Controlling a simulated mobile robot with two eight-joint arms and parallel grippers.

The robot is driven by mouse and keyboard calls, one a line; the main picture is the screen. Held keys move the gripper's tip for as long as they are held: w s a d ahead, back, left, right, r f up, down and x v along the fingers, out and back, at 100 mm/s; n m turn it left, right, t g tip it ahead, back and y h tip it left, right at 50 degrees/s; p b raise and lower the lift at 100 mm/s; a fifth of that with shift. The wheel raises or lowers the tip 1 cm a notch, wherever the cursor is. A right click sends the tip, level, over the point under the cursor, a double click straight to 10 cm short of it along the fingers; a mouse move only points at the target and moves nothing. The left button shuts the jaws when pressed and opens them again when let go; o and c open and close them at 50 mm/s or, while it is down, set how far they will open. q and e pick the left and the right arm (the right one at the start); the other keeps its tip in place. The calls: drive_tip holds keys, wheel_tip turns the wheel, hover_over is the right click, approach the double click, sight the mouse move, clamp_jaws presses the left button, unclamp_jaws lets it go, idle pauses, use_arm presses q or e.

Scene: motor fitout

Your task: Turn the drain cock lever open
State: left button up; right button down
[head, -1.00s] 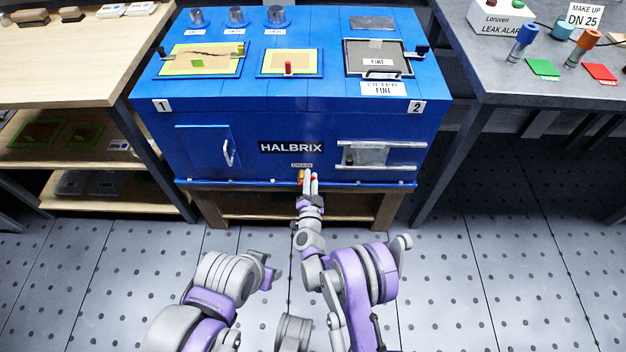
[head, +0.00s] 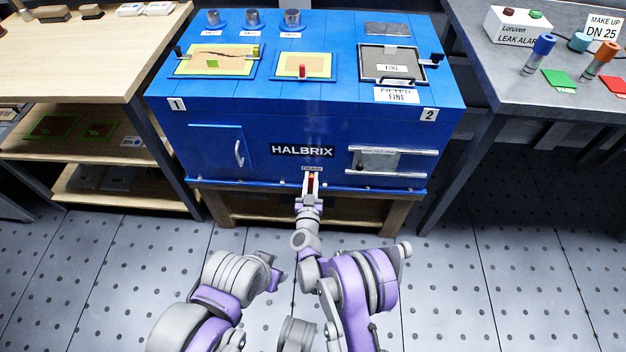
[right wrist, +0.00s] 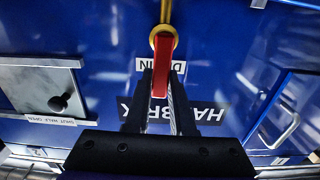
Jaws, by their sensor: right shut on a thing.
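The drain cock is on the front of the blue HALBRIX cabinet (head: 220,150), under the nameplate (head: 302,151) and a small DRAIN label (head: 312,168). In the right wrist view, whose picture is upside down, its red lever (right wrist: 161,62) runs from the brass fitting (right wrist: 163,33) across the DRAIN label (right wrist: 177,67). My right gripper (head: 312,180) is shut on the lever; in the right wrist view its fingers (right wrist: 161,88) stand on both sides of the red end. My left gripper (head: 275,280) hangs low, away from the cabinet, its jaws unclear.
A door with a handle (head: 239,153) is left of the nameplate, and a sliding shutter (head: 377,161) between two rails is to the right. Trays and small cups sit on the cabinet top. Side benches flank it. The floor (head: 480,270) in front is clear.

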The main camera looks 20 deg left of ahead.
drive_tip(key=shift+w+r, duration=0.1)
idle(0.5)
drive_tip(key=c, duration=0.8)
unclamp_jaws()
drive_tip(key=shift+a, duration=0.1)
drive_tip(key=shift+o, duration=0.2)
drive_tip(key=p+v, duration=0.1)
drive_tip(key=v, duration=0.9)
drive_tip(key=shift+s, duration=0.4)
